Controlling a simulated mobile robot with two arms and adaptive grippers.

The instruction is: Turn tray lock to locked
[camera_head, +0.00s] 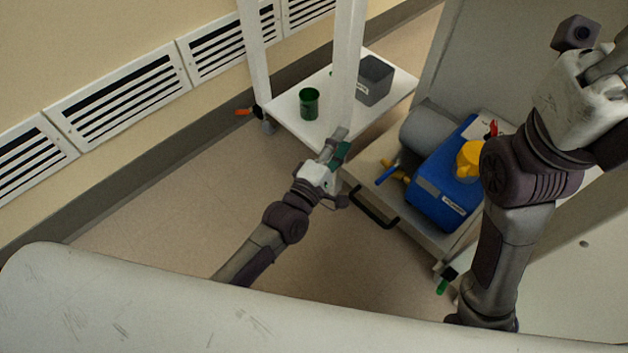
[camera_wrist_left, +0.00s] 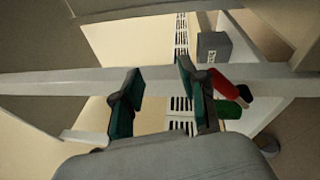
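No part is clearly marked as the tray lock; I cannot tell which lever it is. A low tray-like shelf with a black bar handle (camera_head: 372,208) is at centre right in the head view. A blue lever (camera_head: 387,176) stands near its left side beside yellow parts. A green lever (camera_head: 443,286) with a black base is at its front corner. My left gripper (camera_head: 340,148) is beside the white post, left of the handle. In the left wrist view its fingers (camera_wrist_left: 160,98) are apart and empty, with the post (camera_wrist_left: 60,88) behind them. My right gripper's fingers are not seen.
A blue box (camera_head: 440,195) sits on the shelf beside a grey cylinder (camera_head: 428,130). A white cart shelf (camera_head: 282,120) holds a green cup (camera_head: 310,104) and a grey bin (camera_head: 375,80). An orange lever (camera_head: 243,112) is at its left corner. Floor left of my gripper is clear.

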